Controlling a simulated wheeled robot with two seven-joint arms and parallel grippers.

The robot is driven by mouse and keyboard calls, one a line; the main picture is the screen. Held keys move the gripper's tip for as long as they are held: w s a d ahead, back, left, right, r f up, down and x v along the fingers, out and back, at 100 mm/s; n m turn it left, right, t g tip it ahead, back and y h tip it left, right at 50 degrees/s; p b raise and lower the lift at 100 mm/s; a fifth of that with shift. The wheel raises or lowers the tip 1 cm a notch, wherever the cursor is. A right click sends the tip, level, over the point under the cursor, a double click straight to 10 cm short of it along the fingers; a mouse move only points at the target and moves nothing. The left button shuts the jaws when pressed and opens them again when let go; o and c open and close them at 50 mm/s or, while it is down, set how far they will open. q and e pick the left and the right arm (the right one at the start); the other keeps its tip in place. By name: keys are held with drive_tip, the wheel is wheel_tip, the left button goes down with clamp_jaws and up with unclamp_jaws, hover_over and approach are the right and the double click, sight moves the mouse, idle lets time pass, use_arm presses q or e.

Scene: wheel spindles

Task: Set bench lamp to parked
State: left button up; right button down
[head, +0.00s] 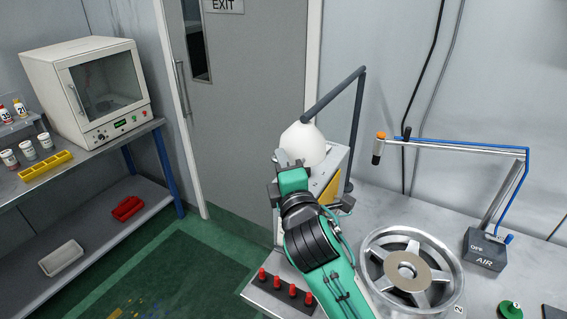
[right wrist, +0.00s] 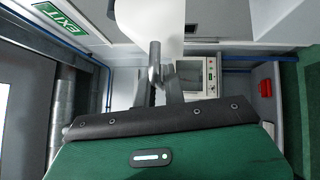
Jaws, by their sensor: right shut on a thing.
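The bench lamp has a rounded white head (head: 307,143) on a jointed dark grey arm (head: 335,94), which rises from the workbench to an elbow and slopes down left to the head. My right gripper (head: 290,160) is at the lower left of the head, shut on the lamp; its fingers partly hide the spot where they hold. In the right wrist view the white head (right wrist: 150,18) fills the top middle, just beyond the fingers (right wrist: 163,72). My left gripper is in neither view.
On the workbench are a metal wheel (head: 448,262), red pegs (head: 292,290) and an AIR box (head: 484,252) with a blue-hosed arm (head: 465,145) above. A grey box (head: 338,160) stands behind my gripper. An oven (head: 95,90) sits on the left bench. Open floor lies between the benches.

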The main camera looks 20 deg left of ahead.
drive_tip(key=shift+a+r, duration=0.1)
drive_tip(key=shift+r, duration=0.35)
drive_tip(key=c, duration=1.8)
unclamp_jaws()
drive_tip(key=shift+s, duration=0.1)
drive_tip(key=shift+w+a+f, duration=0.2)
drive_tip(key=shift+a+f, duration=0.05)
drive_tip(key=shift+a, duration=0.15)
drive_tip(key=shift+d, duration=0.1)
drive_tip(key=shift+s+d+f, duration=0.1)
drive_tip(key=shift+s+f, duration=0.05)
drive_tip(key=b+v, duration=0.4)
drive_tip(key=v, duration=0.9)
drive_tip(key=shift+b, duration=0.3)
drive_tip(key=shift+s+d, duration=0.1)
